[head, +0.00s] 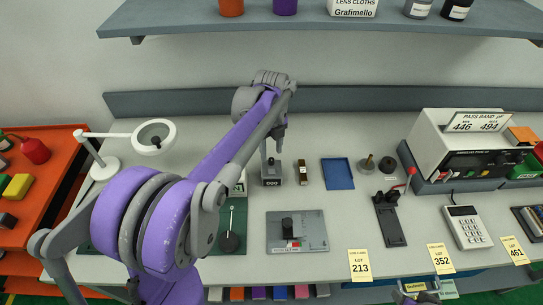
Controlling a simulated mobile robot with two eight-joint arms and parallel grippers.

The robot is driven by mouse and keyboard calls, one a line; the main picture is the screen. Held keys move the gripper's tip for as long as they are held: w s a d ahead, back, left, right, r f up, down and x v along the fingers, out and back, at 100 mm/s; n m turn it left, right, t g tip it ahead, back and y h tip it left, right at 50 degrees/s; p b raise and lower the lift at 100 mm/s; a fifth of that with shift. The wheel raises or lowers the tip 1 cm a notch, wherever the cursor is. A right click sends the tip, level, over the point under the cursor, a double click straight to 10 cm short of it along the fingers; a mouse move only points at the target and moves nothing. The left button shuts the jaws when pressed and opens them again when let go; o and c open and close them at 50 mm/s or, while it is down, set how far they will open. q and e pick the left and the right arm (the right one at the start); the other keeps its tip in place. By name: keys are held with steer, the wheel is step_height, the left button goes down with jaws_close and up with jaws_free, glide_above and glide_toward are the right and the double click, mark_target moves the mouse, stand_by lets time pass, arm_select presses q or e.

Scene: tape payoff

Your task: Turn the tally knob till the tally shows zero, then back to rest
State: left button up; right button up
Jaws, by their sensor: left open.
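A small grey block with a dark front window (271,179) stands on the bench near the picture's middle; it looks like the tally. The window seems to show small pale digits, too small to read surely. My left gripper (273,147) points down just above and behind this block, with its jaws open. The knob is not clearly told apart from the fingers, and I cannot tell whether they touch it.
Right of the tally stand a small brown-and-black item (302,173) and a blue tray (338,173). A grey plate with a black block (297,236) lies in front. A white desk lamp (152,137) stands left. A shelf (330,22) hangs above.

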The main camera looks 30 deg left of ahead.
mark_target(271, 161)
arm_select(q)
steer(key=shift+f, duration=1.5)
steer(key=shift+c, duration=0.3)
jaws_close()
